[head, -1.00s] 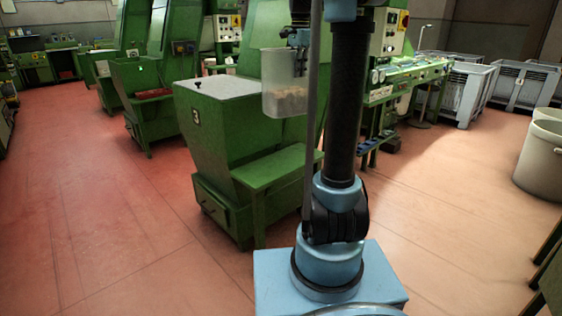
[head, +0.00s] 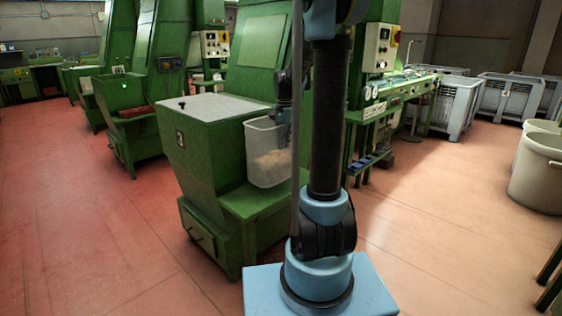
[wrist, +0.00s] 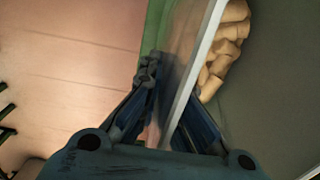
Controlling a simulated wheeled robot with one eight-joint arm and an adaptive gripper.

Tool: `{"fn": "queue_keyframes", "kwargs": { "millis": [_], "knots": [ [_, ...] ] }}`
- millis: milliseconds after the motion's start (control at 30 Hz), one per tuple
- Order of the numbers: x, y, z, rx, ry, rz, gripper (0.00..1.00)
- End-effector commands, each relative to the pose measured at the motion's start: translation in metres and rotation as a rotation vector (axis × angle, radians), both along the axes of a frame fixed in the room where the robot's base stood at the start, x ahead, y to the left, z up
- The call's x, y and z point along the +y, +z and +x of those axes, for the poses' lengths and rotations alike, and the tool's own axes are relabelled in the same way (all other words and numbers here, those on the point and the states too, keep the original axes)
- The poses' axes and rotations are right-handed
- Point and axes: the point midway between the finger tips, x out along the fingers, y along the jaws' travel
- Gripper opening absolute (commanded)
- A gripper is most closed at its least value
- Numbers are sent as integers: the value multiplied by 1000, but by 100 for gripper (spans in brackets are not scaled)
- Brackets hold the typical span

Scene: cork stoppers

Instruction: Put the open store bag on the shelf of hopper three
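The open store bag (head: 262,168) is a clear, stiff-sided open-topped container with tan corks in its lower part. It hangs upright over the green shelf (head: 240,204) on the front of hopper three (head: 200,150), whose plate reads 3. Its bottom is at or just above the shelf; I cannot tell whether they touch. My gripper (head: 284,112) is at the bag's upper right edge, partly hidden by my arm. In the wrist view my gripper (wrist: 170,100) has its fingers either side of the bag's wall (wrist: 198,60), shut on it, with corks (wrist: 225,45) inside.
The hopper's grey lid (head: 208,104) is behind and left of the bag. A control panel machine (head: 383,50) stands to the right. Grey crates (head: 460,105) and a beige bin (head: 538,175) are at the far right. The red floor at left is clear.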

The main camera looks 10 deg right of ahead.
Motion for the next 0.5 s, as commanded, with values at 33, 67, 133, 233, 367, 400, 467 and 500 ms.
{"fn": "queue_keyframes", "kwargs": {
  "millis": [33,67,133,233,367,400,467,500],
  "knots": [
    [0,-5,0,0,0,0,0],
    [0,-8,0,0,0,0,0],
    [0,-12,0,0,0,0,0],
    [0,-18,1,0,-1,0,0],
    [0,-35,0,0,-1,0,0],
    [0,-40,1,0,-1,0,0],
    [0,-47,0,0,-1,0,0],
    [0,-50,0,0,-1,0,0]
  ]
}}
